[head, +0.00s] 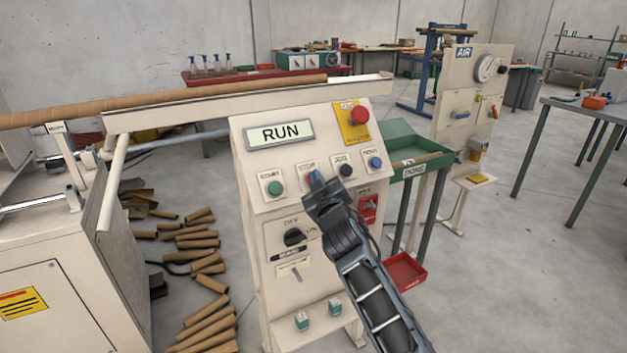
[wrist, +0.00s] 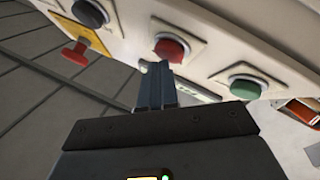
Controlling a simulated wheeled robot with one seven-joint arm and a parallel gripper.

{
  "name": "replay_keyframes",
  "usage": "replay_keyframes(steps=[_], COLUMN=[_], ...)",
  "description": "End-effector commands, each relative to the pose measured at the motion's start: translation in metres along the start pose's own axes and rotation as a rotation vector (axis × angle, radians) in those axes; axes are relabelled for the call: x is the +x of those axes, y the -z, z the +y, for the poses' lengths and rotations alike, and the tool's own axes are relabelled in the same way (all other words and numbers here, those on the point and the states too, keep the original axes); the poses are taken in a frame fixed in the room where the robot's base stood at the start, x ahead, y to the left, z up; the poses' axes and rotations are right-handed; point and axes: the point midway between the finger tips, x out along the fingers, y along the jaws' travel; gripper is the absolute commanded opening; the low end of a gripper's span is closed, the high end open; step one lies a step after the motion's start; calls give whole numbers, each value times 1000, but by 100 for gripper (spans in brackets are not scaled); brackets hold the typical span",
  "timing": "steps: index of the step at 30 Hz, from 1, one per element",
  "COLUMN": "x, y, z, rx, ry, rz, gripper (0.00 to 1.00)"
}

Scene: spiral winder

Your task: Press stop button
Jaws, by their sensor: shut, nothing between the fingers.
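The cream control panel (head: 262,166) stands ahead in the head view, with a lit RUN display (head: 280,134). My gripper (head: 316,180) is shut and empty, its tips in front of the spot under the STOP label. The gripper mostly hides the stop button there. In the wrist view the red stop button (wrist: 172,50) shows just beyond the tips of my shut gripper (wrist: 158,70). The tips overlap its lower left edge; I cannot tell whether they touch it. The green start button (head: 275,188) is left of it; it also shows in the wrist view (wrist: 245,88).
A black button (head: 346,170), a blue button (head: 375,162) and a red emergency knob (head: 360,116) are close by on the panel. A dark selector (head: 294,237) sits below. Cardboard tubes (head: 200,248) litter the floor at left. A green tray (head: 412,150) stands at right.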

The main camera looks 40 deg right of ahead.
Motion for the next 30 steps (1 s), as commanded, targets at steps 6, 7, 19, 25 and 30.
replay_keyframes(steps=[6,7,19,25,30], x=[2,2,2,-2,-8], y=[-2,-2,-2,3,6], z=[-2,-2,-2,2,6], rx=[0,0,0,0,0], ry=[0,0,1,1,1], rz=[-1,-1,-1,-1,-1], gripper=[0,0,0,0,0])
